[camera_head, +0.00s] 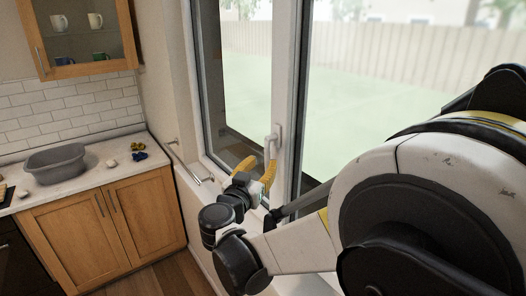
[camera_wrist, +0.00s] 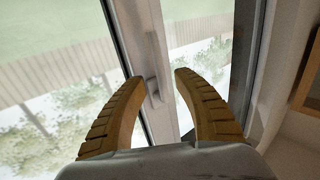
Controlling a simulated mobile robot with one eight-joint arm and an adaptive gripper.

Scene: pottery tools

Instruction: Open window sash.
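The window sash (camera_head: 238,80) has a white frame and a clear pane, with a second pane to its right. Its pale lever handle (camera_head: 274,140) sits on the upright frame member between the panes. My gripper (camera_head: 262,162) has two yellow ribbed fingers and is just below and left of the handle. In the wrist view, the fingers (camera_wrist: 156,80) are spread apart, with the handle (camera_wrist: 152,72) showing in the gap between them. They do not look closed on it; whether either finger touches it I cannot tell. Part of the lower frame is hidden behind my arm.
A counter (camera_head: 98,175) over wooden cabinets (camera_head: 105,225) stands at the left, holding a grey basin (camera_head: 57,165) and small items. A glass-fronted cabinet (camera_head: 85,35) hangs above. A metal bar (camera_head: 185,165) runs along the sill's left end. Wooden floor (camera_head: 165,275) shows below.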

